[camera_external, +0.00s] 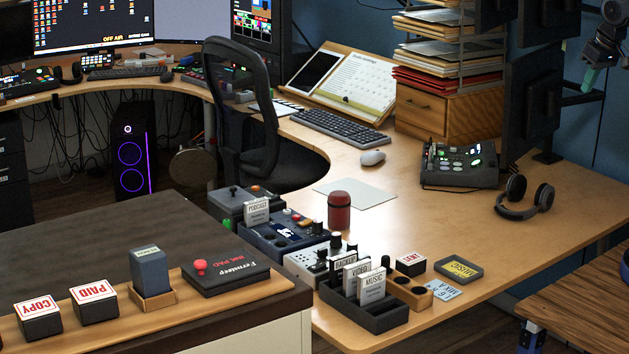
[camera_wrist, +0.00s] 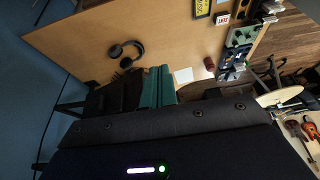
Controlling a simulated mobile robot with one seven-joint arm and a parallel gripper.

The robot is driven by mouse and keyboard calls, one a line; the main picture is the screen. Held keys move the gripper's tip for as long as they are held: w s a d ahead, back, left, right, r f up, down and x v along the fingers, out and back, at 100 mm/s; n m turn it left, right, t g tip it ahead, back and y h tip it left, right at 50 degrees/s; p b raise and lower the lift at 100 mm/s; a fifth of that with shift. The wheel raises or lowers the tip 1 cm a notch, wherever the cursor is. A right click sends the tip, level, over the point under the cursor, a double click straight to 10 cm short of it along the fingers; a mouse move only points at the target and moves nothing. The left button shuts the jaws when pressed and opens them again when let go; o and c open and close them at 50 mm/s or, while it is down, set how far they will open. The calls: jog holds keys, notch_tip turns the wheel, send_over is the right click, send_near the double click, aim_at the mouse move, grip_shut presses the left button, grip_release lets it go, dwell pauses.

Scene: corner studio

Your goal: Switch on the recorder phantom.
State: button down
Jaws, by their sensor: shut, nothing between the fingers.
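A dark mixer-like recorder (camera_external: 460,164) with lit buttons and small knobs sits on the right part of the desk, left of the headphones. I cannot make out a phantom switch on it. More control boxes stand at the desk's near end: a grey one (camera_external: 246,206), a dark blue one (camera_external: 285,240) and a white one (camera_external: 318,262); their labels are too small to read. My gripper (camera_external: 587,80) hangs at the top right, above the desk and apart from all of these. Its teal fingers (camera_wrist: 158,86) are shut and empty in the wrist view.
Headphones (camera_external: 525,197) lie right of the recorder; they also show in the wrist view (camera_wrist: 126,52).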

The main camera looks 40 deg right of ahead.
jog(key=w+a+r, duration=0.2)
jog(key=w, duration=0.8)
jog(key=g, duration=0.1)
send_over(309, 219)
jog(key=s+a, duration=0.1)
jog(key=s, duration=0.3)
notch_tip(309, 219, down, 30)
jog(key=shift+h, duration=0.4)
jog(key=shift+w, duration=0.1)
jog(key=x, duration=0.8)
jog(key=s+x, duration=0.1)
jog(key=x, duration=0.4)
jog(key=shift+f, duration=0.55)
